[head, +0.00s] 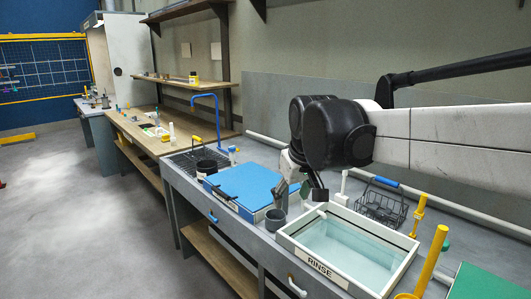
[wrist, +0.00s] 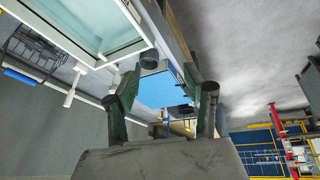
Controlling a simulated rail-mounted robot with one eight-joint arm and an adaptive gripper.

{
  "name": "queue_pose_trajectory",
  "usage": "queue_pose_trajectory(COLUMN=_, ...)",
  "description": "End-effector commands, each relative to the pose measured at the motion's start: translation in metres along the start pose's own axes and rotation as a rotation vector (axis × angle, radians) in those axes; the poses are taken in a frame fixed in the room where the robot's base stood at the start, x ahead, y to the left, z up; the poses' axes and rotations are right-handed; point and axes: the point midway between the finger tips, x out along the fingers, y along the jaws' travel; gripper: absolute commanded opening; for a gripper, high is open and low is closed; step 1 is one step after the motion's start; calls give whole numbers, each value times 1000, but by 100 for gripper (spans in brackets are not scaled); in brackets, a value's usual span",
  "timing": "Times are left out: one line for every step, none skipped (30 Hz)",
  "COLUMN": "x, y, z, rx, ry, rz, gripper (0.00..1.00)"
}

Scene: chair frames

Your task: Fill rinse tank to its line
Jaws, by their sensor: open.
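The rinse tank (head: 302,256) is a pale, open-topped box labelled RINSE at the front right of the bench in the head view. The tank also shows at the upper left of the wrist view (wrist: 62,38). A white upright post with a short crosspiece (head: 343,186) stands behind the tank. My gripper (head: 301,193) is open and empty, above the bench just left of the tank's back corner. Its two fingers (wrist: 166,92) stand wide apart in the wrist view.
A small grey cup (head: 275,220) stands between the tank and a blue-topped box (head: 243,183). A black wire basket (head: 383,205) is behind the tank. Yellow posts (head: 431,262) rise to its right.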

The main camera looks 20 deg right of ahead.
Motion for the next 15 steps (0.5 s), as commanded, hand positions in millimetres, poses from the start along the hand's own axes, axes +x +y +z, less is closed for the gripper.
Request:
queue_pose_trajectory(x=-3, y=10, z=-21, rx=-9, ry=-16, rz=0, gripper=48)
queue_pose_trajectory(x=-3, y=14, z=-31, rx=-15, ry=-25, rz=0, gripper=48)
queue_pose_trajectory(x=-2, y=21, z=-44, rx=-24, ry=-38, rz=-1, gripper=48)
queue_pose_trajectory(x=0, y=25, z=-53, rx=-31, ry=-47, rz=-2, gripper=48)
queue_pose_trajectory(x=1, y=30, z=-63, rx=-38, ry=-56, rz=-3, gripper=48)
queue_pose_trajectory(x=3, y=36, z=-75, rx=-47, ry=-69, rz=-5, gripper=48)
queue_pose_trajectory(x=5, y=41, z=-84, rx=-54, ry=-78, rz=-6, gripper=48)
queue_pose_trajectory(x=7, y=47, z=-93, rx=-59, ry=-87, rz=-7, gripper=48)
queue_pose_trajectory(x=10, y=53, z=-104, rx=-69, ry=-100, rz=-9, gripper=48)
queue_pose_trajectory(x=13, y=58, z=-112, rx=-75, ry=-109, rz=-11, gripper=48)
queue_pose_trajectory(x=16, y=63, z=-121, rx=-82, ry=-118, rz=-13, gripper=48)
queue_pose_trajectory(x=20, y=70, z=-132, rx=-91, ry=-130, rz=-16, gripper=48)
queue_pose_trajectory(x=24, y=75, z=-139, rx=-97, ry=-140, rz=-18, gripper=48)
queue_pose_trajectory(x=28, y=81, z=-147, rx=-104, ry=-148, rz=-20, gripper=48)
queue_pose_trajectory(x=33, y=88, z=-156, rx=-112, ry=-160, rz=-23, gripper=48)
